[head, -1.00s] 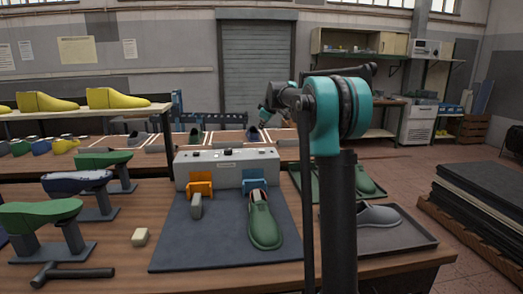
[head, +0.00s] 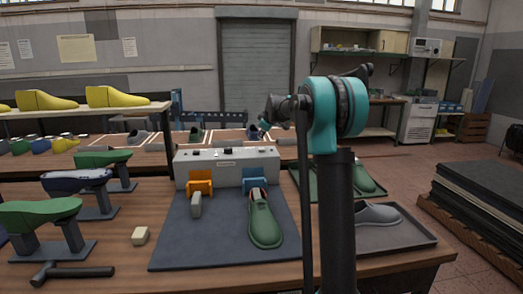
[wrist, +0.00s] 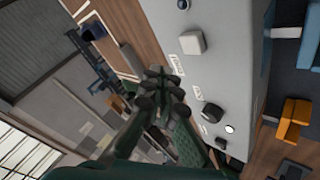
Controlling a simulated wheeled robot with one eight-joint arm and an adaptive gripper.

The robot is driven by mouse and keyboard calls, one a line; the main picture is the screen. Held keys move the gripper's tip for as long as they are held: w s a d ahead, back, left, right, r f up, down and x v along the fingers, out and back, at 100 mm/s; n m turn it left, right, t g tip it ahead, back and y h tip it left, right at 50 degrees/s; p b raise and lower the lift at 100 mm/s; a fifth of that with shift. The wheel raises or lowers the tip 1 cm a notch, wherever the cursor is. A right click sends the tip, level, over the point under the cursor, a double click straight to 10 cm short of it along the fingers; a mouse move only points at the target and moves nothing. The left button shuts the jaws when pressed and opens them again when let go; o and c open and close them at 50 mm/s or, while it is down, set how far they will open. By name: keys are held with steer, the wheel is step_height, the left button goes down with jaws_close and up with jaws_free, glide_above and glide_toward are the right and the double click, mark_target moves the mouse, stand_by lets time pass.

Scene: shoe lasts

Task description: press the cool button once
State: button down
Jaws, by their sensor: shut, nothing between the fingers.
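The grey control box (head: 227,168) stands at the back of the dark mat. In the wrist view its top (wrist: 220,65) carries a pale square-capped control (wrist: 192,40), a dark control (wrist: 212,113), a small white round spot (wrist: 229,129) and a small blue-dark round part (wrist: 183,4) at the picture's top edge. Labels lie beside them, too small to read, so I cannot tell which is the cool button. My gripper (wrist: 162,85) is shut and empty, seen against the box's far edge. Contact with a control is not visible. In the head view the arm largely hides the gripper.
An orange clamp (head: 200,182) and a blue clamp (head: 254,180) stand before the box. A green shoe (head: 264,222) and a grey block (head: 196,205) lie on the mat (head: 225,245). A tray (head: 395,243) with a grey shoe is at right, lasts on stands at left.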

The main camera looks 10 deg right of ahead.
mark_target(262, 149)
steer(key=shift+f, duration=1.65)
steer(key=shift+f, duration=0.15)
steer(key=shift+f, duration=0.25)
steer(key=shift+f, duration=0.55)
stand_by(1.1)
steer(key=shift+r, duration=0.95)
steer(key=shift+r, duration=2.5)
